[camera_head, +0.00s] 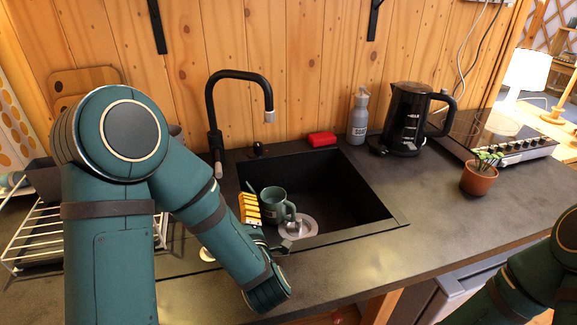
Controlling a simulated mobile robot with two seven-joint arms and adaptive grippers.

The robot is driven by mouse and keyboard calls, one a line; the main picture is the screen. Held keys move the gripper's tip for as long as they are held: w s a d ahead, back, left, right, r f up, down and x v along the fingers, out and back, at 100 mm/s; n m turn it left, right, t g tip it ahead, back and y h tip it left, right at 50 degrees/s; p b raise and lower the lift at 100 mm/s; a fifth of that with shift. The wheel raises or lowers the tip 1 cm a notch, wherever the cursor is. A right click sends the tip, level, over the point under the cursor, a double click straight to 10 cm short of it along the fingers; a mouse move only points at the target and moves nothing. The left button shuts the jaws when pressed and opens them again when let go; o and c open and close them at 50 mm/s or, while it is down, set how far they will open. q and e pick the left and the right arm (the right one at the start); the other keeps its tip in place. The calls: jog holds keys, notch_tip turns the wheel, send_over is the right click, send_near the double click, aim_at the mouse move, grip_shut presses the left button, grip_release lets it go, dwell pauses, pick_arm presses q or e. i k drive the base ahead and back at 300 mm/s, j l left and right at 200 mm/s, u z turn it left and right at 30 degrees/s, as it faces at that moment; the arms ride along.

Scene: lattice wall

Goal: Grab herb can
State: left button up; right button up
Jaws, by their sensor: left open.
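A small green herb in a terracotta-coloured pot (479,178) stands upright on the counter at the right, in front of the hob. It is the only herb container I can make out. My left gripper (284,246) shows only in part, at the near edge of the sink, beyond my wrist. It is open and well to the left of the pot, not touching it. My right arm comes in at the lower right corner, nearer than the pot; its gripper is out of the picture.
The black sink (340,196) holds a green mug (273,204) and a yellow item (249,208). A black tap (240,75), red sponge (322,139), grey bottle (358,117) and black kettle (405,120) stand behind. The counter (430,215) between sink and pot is clear.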

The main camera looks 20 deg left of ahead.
aim_at(272, 200)
jog(key=k+l, duration=0.75)
jog(key=l, duration=0.2)
